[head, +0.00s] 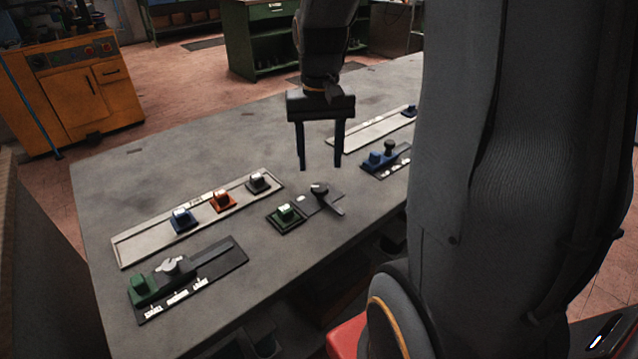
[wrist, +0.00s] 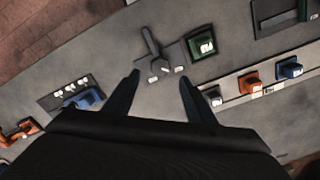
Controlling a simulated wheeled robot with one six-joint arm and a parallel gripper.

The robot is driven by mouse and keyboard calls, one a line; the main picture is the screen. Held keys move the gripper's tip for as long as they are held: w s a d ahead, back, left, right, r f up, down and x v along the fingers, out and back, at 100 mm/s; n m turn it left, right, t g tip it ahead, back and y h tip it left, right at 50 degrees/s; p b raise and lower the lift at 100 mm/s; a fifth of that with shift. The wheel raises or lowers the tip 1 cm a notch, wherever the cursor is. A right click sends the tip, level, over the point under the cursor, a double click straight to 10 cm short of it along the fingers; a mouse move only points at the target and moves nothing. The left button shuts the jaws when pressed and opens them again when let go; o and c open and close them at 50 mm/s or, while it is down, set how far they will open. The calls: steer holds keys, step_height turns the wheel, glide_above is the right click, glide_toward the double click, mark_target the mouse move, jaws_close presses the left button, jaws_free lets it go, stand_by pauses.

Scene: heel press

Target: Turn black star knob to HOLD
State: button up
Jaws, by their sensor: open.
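My gripper (head: 320,167) is open and empty, pointing down above the middle of the bench; its two fingers also show in the wrist view (wrist: 160,76). A small black knob (head: 390,147) stands on the right-hand panel beside a blue block (head: 377,160); I cannot make out a star shape. Several white labels lie on that panel's front, too small to read. A dark lever (head: 322,190) sits on a plate below my gripper, next to a green block (head: 286,213). My gripper is left of the black knob, apart from it and touching nothing.
A pale strip (head: 140,244) carries blue, orange and dark blocks at the left. Nearer, a dark panel (head: 233,256) holds a green block and a silver-grey knob (head: 172,265). Another pale strip (head: 365,134) lies at the back right. The back left of the bench is bare.

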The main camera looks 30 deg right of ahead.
mark_target(320, 186)
step_height(320, 186, down, 7)
steer(key=shift+r, duration=0.1)
steer(key=shift+c, duration=0.5)
jaws_close()
